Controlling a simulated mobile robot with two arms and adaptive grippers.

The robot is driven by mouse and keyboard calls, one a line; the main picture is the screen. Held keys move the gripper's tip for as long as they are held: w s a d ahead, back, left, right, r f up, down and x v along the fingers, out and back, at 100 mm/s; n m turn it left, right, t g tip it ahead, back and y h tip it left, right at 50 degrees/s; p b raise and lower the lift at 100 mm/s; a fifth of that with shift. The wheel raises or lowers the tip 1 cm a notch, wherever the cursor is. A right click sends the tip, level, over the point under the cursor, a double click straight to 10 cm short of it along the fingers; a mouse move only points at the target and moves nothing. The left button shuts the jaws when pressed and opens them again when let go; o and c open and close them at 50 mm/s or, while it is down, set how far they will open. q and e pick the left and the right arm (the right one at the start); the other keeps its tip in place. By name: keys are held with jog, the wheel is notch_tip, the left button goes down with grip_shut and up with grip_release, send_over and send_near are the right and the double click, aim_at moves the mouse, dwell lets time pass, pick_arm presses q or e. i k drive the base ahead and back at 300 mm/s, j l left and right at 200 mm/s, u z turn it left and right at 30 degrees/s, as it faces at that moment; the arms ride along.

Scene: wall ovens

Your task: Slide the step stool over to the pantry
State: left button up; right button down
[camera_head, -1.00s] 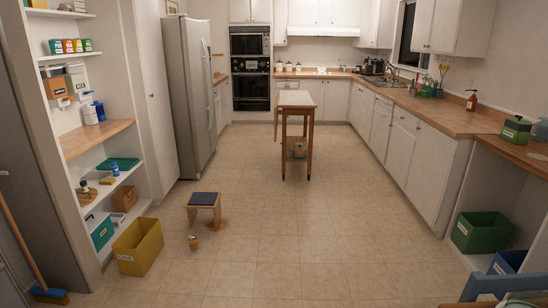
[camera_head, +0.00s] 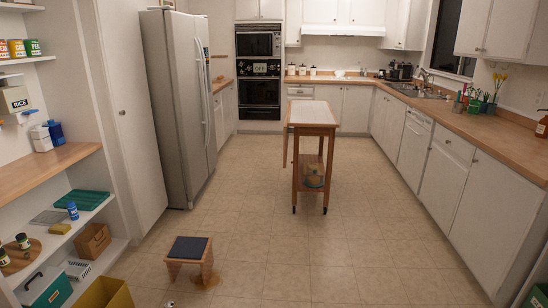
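The step stool (camera_head: 190,252) stands upright on the tiled floor, left of centre in the head view. It has a dark blue top and light wooden legs. A brownish spill or patch (camera_head: 209,280) lies on the floor at its right leg. The pantry shelves (camera_head: 85,216) are along the left side, with a wooden counter and white shelves holding jars, boxes and a blue bottle. Neither of my grippers is in view.
A yellow bin (camera_head: 104,294) is at the bottom left, between the stool and the shelves. A small metallic item (camera_head: 169,303) lies at the bottom edge. The fridge (camera_head: 178,105) stands behind. A wheeled cart (camera_head: 313,118) stands to the right. Floor between is clear.

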aim_at(184, 249)
jog(key=i+u, duration=0.15)
jog(key=i, duration=0.35)
jog(key=i+u, duration=0.15)
jog(key=i, duration=0.4)
jog(key=i+l+u, duration=0.2)
jog(key=i, duration=0.3)
jog(key=i+l+u, duration=0.15)
jog(key=i, duration=0.35)
